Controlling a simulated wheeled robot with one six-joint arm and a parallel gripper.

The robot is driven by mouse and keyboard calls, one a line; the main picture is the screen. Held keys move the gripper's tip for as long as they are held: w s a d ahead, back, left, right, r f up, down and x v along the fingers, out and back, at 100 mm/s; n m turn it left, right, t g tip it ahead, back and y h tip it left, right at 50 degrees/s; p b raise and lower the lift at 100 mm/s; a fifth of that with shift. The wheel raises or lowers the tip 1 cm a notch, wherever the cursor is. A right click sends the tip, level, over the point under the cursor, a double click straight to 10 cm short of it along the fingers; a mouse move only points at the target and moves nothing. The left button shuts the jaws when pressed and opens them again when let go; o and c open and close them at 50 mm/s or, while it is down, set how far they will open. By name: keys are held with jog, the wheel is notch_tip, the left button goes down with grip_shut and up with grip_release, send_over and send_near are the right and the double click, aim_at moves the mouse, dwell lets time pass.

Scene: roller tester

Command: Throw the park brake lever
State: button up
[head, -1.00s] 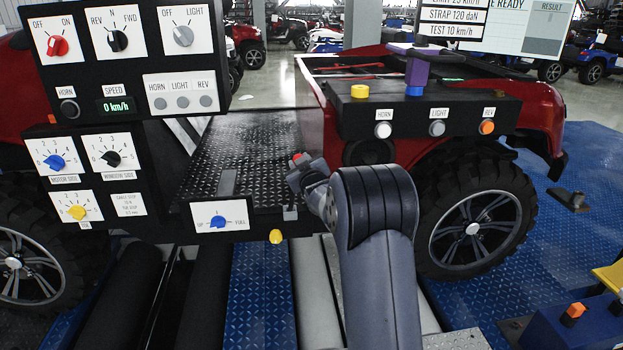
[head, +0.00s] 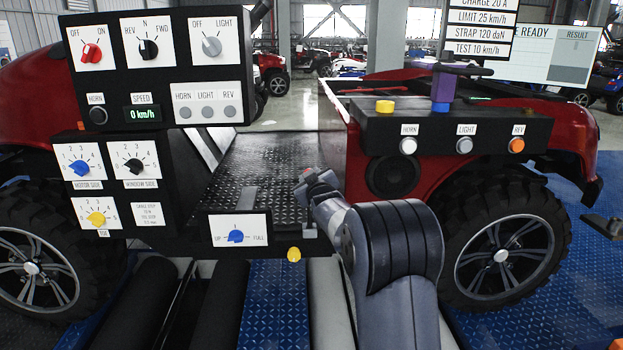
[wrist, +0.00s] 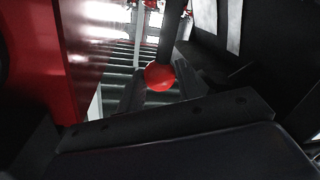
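A red ball knob (wrist: 160,76) on a dark shaft sits near the middle of the wrist view; it looks like the park brake lever's knob. Dark finger-like parts of my gripper (wrist: 162,88) lie on both sides of the knob. Whether they press on it is too dark to tell. In the head view my gripper (head: 318,186) reaches over the dark tread-plate floor of the red vehicle, and a small red spot (head: 306,172) shows at its tip. The rest of the lever is hidden there.
A black control panel (head: 165,100) with knobs stands at the left. A lower box with a blue dial (head: 236,236) is close beside my arm. A black button console (head: 450,135) is at the right. A red body wall (wrist: 45,60) runs along the left of the wrist view.

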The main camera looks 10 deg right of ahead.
jog(key=o, duration=0.4)
jog(key=shift+a, duration=0.2)
jog(key=s, duration=0.3)
jog(key=s+b, duration=0.1)
jog(key=s, duration=0.6)
jog(key=shift+s+a+r, duration=0.25)
jog(key=shift+s+r, duration=0.1)
jog(key=shift+s, duration=0.05)
jog(key=shift+w+d+f, duration=0.15)
jog(key=shift+w, duration=1.9)
jog(key=shift+w+d+f, duration=0.1)
jog(key=shift+w+f, duration=0.05)
jog(key=shift+w, duration=1.85)
